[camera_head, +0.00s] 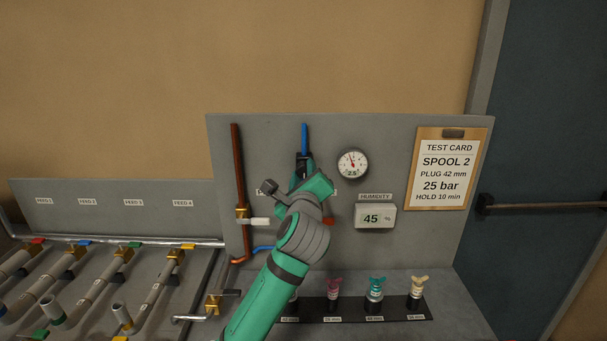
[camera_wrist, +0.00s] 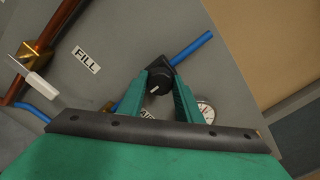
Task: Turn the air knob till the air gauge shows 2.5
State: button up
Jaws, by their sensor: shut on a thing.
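The air knob (camera_wrist: 157,84) is black with a white pointer line. It sits on a dark mount on the grey panel, in line with a blue pipe (camera_wrist: 193,46). My gripper (camera_wrist: 159,80) is shut on the knob, one green finger on each side, in the wrist view. In the head view my arm hides most of the knob, and my gripper (camera_head: 304,167) is at the blue pipe. The air gauge (camera_head: 352,163) is round and white with a red needle pointing up and slightly left. The gauge (camera_wrist: 206,111) is partly hidden in the wrist view.
A copper pipe (camera_head: 237,180) with a white-handled valve stands left of my arm. A humidity display (camera_head: 375,216) reads 45. A test card (camera_head: 447,169) hangs at right. Several coloured plugs stand in a black rack (camera_head: 345,309) below.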

jog(key=shift+m, duration=2)
jog(key=o, duration=1)
jog(key=shift+o, duration=0.2)
jog(key=s, duration=1)
jog(key=shift+s, duration=0.4)
